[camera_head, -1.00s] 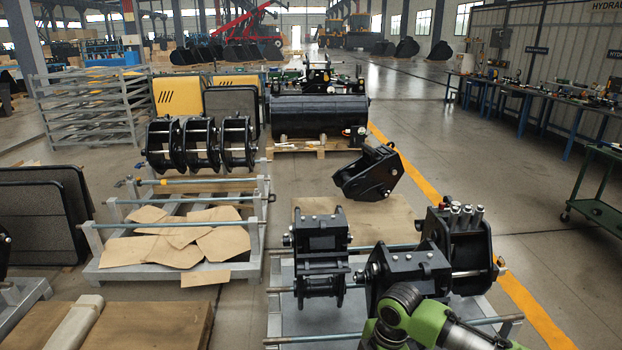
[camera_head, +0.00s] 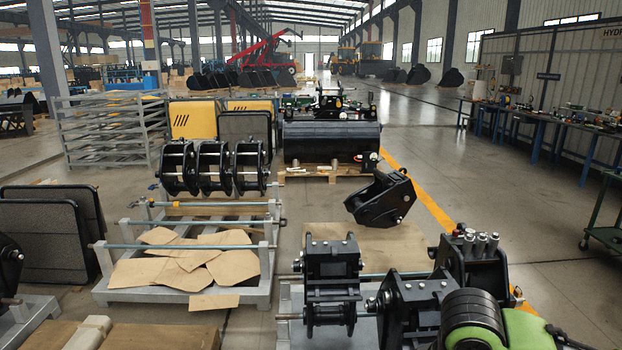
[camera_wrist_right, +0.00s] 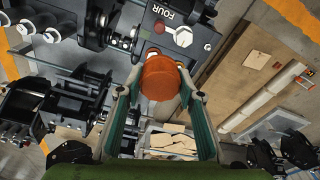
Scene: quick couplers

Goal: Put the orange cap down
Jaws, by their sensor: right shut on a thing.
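The orange cap (camera_wrist_right: 160,80) is a short round cylinder in the right wrist view. My right gripper (camera_wrist_right: 159,72) is shut on it, with one green-padded finger on each side. Beyond the cap is a dark coupler block (camera_wrist_right: 172,18) marked "FOUR", bearing a red round part (camera_wrist_right: 160,27) and a silver fitting (camera_wrist_right: 183,37). The cap overlaps the block's near edge in the picture; I cannot tell whether they touch. In the head view my green and black right arm is at the lower right and the cap is hidden. My left gripper is not in view.
Black couplers stand on a grey pallet: one (camera_head: 332,270) in the middle, another (camera_head: 412,305) beside my arm, and one with silver fittings (camera_head: 480,268) behind. A loose coupler (camera_head: 382,200) sits farther back. Brown sheets (camera_head: 185,262) lie on the left pallet.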

